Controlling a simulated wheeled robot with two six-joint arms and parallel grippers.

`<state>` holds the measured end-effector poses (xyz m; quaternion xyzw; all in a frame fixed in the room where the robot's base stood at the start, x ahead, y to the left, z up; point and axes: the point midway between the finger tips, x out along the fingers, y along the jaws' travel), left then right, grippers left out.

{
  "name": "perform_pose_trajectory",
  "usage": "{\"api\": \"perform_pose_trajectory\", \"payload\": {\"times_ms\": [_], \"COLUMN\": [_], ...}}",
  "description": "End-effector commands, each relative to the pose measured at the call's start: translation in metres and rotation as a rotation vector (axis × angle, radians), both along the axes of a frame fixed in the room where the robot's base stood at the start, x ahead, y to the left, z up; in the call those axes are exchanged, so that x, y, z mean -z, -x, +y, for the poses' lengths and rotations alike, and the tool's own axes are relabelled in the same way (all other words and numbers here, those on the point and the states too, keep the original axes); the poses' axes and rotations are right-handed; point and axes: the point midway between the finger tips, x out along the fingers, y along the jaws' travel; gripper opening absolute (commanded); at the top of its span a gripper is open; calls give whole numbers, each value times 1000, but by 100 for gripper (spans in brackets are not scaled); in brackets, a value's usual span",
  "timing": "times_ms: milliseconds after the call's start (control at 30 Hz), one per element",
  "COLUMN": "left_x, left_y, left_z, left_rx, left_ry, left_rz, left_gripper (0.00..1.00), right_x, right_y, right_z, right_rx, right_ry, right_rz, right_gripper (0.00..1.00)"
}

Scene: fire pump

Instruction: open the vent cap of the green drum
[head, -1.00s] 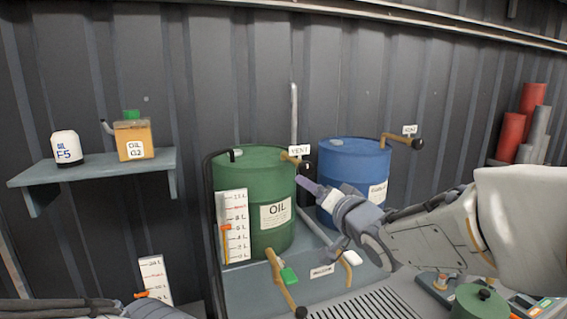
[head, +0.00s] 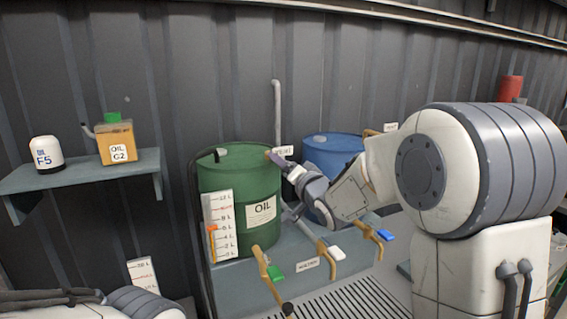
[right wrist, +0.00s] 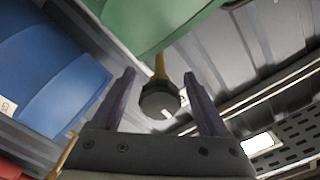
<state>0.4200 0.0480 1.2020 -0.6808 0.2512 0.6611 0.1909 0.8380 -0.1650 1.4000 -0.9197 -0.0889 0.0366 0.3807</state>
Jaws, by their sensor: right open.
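The green drum (head: 238,205) labelled OIL stands on a grey stand. Its vent pipe, brass with a dark round cap, leaves the drum's top edge on the right beside a VENT label (head: 284,150). In the head view my right gripper (head: 274,158) reaches to this spot and hides the cap. In the right wrist view the dark vent cap (right wrist: 159,100) sits between the two open fingers of my right gripper (right wrist: 160,92), with a visible gap on each side. The green drum (right wrist: 165,22) shows behind it. My left gripper is out of frame.
A blue drum (head: 330,152) stands right of the green one, partly behind my right arm. Brass taps with green (head: 276,272), white and blue handles are in front. A level gauge (head: 218,225) stands before the green drum. A shelf (head: 85,180) holds an oil can and a white bottle.

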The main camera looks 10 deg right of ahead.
Motion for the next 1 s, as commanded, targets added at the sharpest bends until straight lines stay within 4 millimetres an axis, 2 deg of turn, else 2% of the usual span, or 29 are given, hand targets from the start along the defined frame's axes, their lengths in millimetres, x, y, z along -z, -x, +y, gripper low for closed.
{"api": "perform_pose_trajectory", "payload": {"times_ms": [200, 267, 400, 433, 733, 1000], "left_x": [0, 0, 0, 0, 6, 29], "left_y": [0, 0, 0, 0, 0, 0], "left_z": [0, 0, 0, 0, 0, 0], "left_rx": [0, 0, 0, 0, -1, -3], "left_ry": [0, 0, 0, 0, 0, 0], "left_rz": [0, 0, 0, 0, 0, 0], "left_gripper": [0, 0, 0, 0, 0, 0], "right_x": [0, 0, 0, 0, 2, 4], "right_y": [0, 0, 0, 0, 0, 0], "right_z": [0, 0, 0, 0, 0, 0], "right_rx": [0, 0, 0, 0, 0, 0], "right_ry": [0, 0, 0, 0, 31, 181], "right_rz": [0, 0, 0, 0, -6, -38], "right_gripper": [77, 58, 4, 0, 0, 0]}}
